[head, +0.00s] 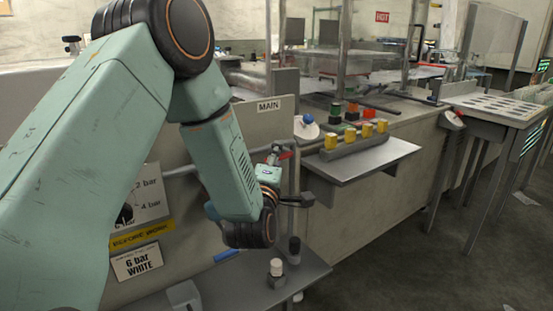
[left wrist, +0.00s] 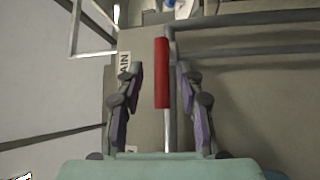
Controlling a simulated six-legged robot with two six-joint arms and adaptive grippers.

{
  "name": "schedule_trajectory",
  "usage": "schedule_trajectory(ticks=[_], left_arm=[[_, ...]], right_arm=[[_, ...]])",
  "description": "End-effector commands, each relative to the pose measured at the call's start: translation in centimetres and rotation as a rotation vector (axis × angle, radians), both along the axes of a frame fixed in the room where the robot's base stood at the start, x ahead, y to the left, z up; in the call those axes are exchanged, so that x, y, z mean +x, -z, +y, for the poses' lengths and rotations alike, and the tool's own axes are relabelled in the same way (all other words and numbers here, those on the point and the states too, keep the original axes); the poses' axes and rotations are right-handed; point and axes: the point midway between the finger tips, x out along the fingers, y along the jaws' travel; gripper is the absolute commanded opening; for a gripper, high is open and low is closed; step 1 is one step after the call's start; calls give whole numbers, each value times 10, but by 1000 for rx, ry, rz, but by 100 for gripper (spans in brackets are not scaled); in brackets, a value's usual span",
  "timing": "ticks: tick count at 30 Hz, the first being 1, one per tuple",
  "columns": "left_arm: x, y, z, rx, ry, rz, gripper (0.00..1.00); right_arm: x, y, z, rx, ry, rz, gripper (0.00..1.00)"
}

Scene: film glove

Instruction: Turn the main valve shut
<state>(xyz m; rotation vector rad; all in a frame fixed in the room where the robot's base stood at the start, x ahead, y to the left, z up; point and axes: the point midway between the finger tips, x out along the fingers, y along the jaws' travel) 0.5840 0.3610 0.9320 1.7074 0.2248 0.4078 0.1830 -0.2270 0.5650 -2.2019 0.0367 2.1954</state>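The main valve's red handle (head: 286,155) shows as a small piece just past my left gripper in the head view, on a grey pipe below the MAIN label (head: 269,106). In the left wrist view the red handle (left wrist: 161,85) is a long bar in line with the pipe. My left gripper (left wrist: 160,68) is open, one finger on each side of the bar, with a gap on both sides. I cannot tell how far beyond the fingertips the bar lies. My right gripper is not in view.
A shelf with yellow-capped pieces (head: 354,138) stands right of the valve. A lower grey shelf (head: 315,268) holds a white-capped piece (head: 276,268) and a dark one.

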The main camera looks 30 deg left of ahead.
Motion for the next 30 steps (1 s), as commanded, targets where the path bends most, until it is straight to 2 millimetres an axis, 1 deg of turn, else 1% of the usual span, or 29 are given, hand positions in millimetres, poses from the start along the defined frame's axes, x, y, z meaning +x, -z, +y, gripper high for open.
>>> schedule_trajectory(ticks=[7,20,30], left_arm=[[3,0,-1,1,2,1,36],[3,0,-1,1,3,1,0],[3,0,-1,1,3,1,0]], right_arm=[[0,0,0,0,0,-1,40],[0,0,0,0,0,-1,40],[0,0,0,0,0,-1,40]])
